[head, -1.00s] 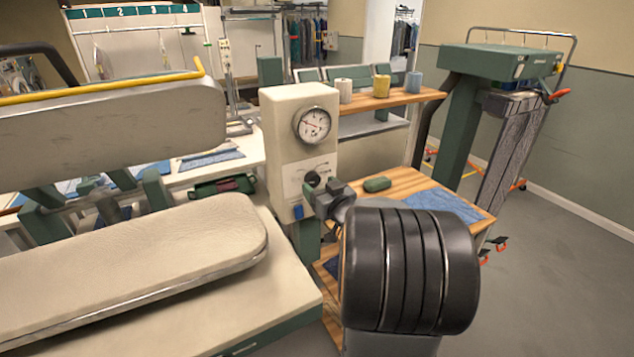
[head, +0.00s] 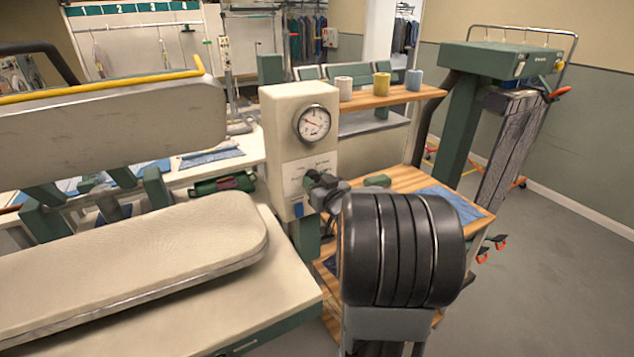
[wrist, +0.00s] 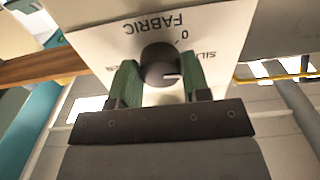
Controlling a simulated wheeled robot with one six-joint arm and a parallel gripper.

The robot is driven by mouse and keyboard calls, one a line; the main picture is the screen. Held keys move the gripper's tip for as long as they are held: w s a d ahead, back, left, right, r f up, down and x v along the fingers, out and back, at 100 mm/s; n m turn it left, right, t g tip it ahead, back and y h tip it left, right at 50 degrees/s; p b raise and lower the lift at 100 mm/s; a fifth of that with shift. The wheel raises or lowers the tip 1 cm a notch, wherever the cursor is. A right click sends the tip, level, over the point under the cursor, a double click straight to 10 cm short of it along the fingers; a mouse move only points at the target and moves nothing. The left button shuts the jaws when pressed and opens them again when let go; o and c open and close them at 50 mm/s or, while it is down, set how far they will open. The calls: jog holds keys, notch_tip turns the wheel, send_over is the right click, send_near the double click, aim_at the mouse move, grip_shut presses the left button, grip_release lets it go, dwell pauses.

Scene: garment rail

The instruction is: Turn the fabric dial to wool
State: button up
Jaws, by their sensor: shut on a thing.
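The fabric dial (wrist: 158,66) is a dark round knob on a white plate lettered "FABRIC", upside down in the wrist view. A short pale mark on the knob points right in that view. My gripper (wrist: 159,75) has its green fingers on both sides of the knob and is shut on it. In the head view my gripper (head: 312,180) covers the dial on the cream control box (head: 272,130).
A round gauge (head: 313,123) sits above the dial. A blue part (head: 298,209) is below it. The padded press board (head: 150,245) lies to the left. A wooden shelf (head: 400,97) holds several thread spools, and a wooden table (head: 415,180) is behind my arm.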

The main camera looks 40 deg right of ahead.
jog(key=shift+c, duration=1.2)
jog(key=m+p, duration=0.2)
jog(key=m, duration=0.3)
jog(key=shift+r, duration=0.1)
jog(key=m+p, duration=0.2)
jog(key=m, duration=0.3)
jog(key=shift+a+p, duration=0.1)
jog(key=shift+p, duration=0.3)
jog(key=shift+m, duration=0.4)
jog(key=o, duration=0.9)
